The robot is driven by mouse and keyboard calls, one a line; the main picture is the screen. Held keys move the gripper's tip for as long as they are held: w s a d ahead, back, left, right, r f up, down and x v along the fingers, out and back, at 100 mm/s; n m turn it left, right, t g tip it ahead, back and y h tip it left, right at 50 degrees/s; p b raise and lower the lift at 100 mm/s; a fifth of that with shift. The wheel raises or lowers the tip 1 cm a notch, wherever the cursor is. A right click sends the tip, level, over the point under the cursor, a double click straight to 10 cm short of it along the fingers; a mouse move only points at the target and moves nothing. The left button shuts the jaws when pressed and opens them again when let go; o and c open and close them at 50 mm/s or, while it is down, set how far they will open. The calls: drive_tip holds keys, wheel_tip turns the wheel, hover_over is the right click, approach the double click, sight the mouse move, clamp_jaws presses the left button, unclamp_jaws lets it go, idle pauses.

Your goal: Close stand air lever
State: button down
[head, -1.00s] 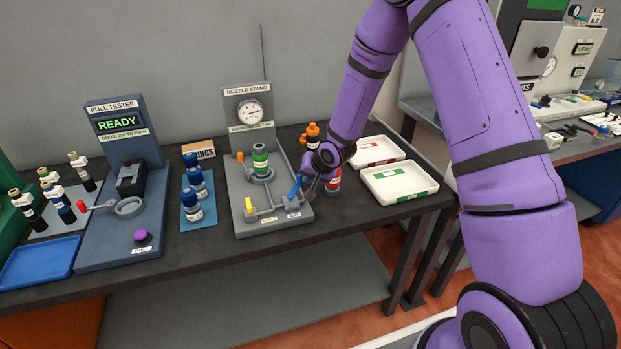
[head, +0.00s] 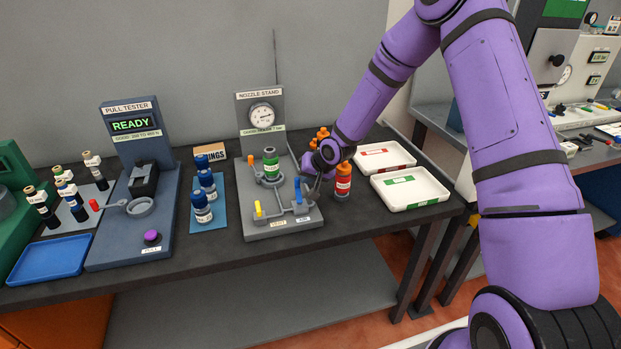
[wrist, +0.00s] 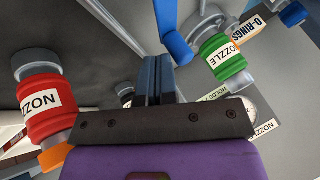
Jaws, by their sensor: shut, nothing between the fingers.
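The nozzle stand (head: 255,222) is a grey fixture with a gauge (head: 262,115) on its back panel. Its blue air lever (head: 298,190) stands upright in the head view, above the front label reading AIR. The lever also shows at the top of the wrist view (wrist: 172,35). My gripper (head: 314,188) is just right of the lever, low over the stand's right edge. In the wrist view its fingers (wrist: 153,75) are together and empty, with the lever beyond them; I cannot tell whether they touch. A green-banded nozzle (head: 271,163) sits in the stand's holder.
A yellow vent lever (head: 258,209) is at the stand's front left. A red bottle (head: 343,182) stands close right of my gripper, with orange-topped items behind. Two white trays (head: 440,190) lie further right. Blue bottles (head: 201,208) stand left of the stand.

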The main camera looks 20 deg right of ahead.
drive_tip(key=shift+s, duration=0.25)
drive_tip(key=shift+s+d, duration=0.15)
drive_tip(key=shift+s, duration=0.45)
drive_tip(key=v, duration=1.1)
idle(0.5)
